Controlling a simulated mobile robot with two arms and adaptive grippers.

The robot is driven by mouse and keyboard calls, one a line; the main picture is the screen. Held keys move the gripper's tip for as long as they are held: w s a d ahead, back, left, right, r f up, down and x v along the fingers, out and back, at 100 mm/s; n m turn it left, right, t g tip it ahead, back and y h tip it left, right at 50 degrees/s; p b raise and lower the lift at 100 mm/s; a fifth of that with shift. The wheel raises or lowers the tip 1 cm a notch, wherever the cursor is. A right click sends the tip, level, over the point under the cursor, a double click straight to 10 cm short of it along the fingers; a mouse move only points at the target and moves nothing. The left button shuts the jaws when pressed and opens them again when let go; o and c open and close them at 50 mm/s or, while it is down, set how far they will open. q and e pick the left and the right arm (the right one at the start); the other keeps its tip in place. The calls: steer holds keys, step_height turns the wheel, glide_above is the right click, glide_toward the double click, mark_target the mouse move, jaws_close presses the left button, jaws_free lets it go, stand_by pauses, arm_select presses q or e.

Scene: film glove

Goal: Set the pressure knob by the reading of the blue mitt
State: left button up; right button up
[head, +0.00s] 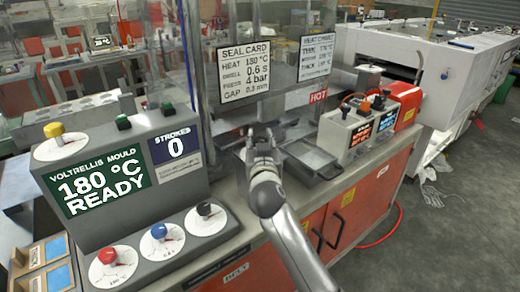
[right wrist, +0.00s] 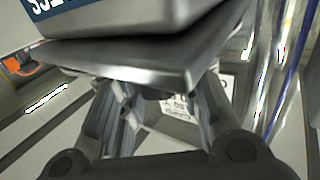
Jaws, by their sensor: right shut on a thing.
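The sloped console (head: 135,170) at the left has a red knob (head: 107,256), a blue knob (head: 159,231) and a black knob (head: 204,209) on white dials. I cannot read which one is pressure. Its green screen reads "180 °C READY". The seal card (head: 245,70) reads heat 180 °C, dwell 0.6 s, press 4 bar, gap 0.3 mm. My right gripper (head: 262,138) is right of the console. In the right wrist view it is shut on a part beneath a dark grey metal plate (right wrist: 140,65); the part is mostly hidden. I cannot make out a blue mitt. My left gripper is out of view.
A yellow knob (head: 54,130) sits on the console top. A shallow grey tray (head: 312,157) and small boxes with lit displays (head: 361,133) stand on the bench to the right. A red "HOT" label (head: 318,96) is behind. The grey floor (head: 440,230) at right is mostly open.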

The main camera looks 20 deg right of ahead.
steer(key=shift+m+h+b, duration=0.5)
steer(key=shift+h+b, duration=0.05)
steer(key=shift+h, duration=0.25)
steer(key=shift+g, duration=0.3)
steer(key=shift+r, duration=0.1)
steer(key=o, duration=1)
steer(key=shift+s+a, duration=0.2)
steer(key=shift+s, duration=0.25)
steer(key=v, duration=0.6)
steer(key=shift+s, duration=0.25)
